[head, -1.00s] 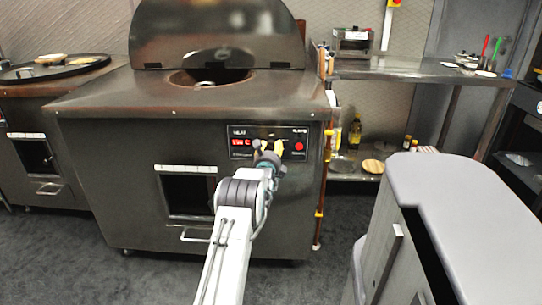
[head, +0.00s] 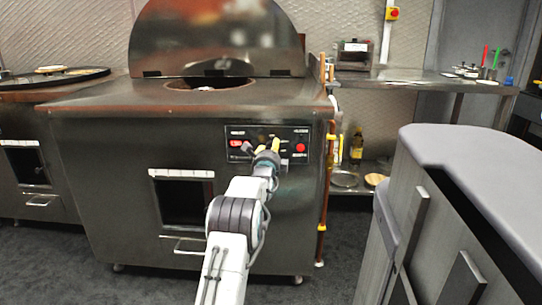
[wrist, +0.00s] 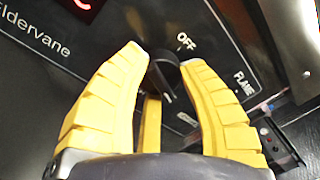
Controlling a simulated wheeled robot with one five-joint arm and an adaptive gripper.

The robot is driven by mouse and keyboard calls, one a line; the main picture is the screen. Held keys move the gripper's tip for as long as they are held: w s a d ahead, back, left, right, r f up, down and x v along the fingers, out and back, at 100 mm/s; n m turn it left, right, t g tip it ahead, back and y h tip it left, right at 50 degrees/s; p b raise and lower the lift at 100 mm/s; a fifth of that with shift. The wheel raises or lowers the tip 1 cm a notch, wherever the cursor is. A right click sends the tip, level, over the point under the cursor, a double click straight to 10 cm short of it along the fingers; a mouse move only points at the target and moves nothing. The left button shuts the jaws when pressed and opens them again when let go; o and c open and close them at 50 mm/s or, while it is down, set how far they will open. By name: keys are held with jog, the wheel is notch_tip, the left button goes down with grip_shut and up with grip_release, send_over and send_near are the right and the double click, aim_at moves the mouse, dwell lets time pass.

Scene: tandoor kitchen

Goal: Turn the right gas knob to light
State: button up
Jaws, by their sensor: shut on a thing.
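The black gas knob (wrist: 163,74) sits on the dark control panel (head: 294,134) on the front of the tandoor, with the words OFF and FLAME printed to its right in the wrist view. My gripper (wrist: 164,62) has yellow ribbed fingers, one on each side of the knob, shut on it. In the head view my gripper (head: 262,146) is at the panel and hides the knob. The knob's pointer angle is hard to read. The panel also has a red display (head: 236,143) and a red button (head: 300,148).
The tandoor (head: 110,150) has a raised lid (head: 215,40) and an open hatch (head: 185,203) below the panel. A copper gas pipe (head: 328,170) runs down its right side. A grey-topped cabinet (head: 470,160) stands close at the right. A steel shelf (head: 410,80) is behind.

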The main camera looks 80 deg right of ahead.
jog(key=shift+s+f+n+b, duration=0.1)
jog(key=shift+f+n+b, duration=0.05)
jog(key=shift+n+b, duration=0.65)
jog(key=o, duration=1.2)
jog(key=shift+a+f, duration=0.2)
jog(key=shift+a, duration=5.7)
jog(key=shift+o, duration=0.2)
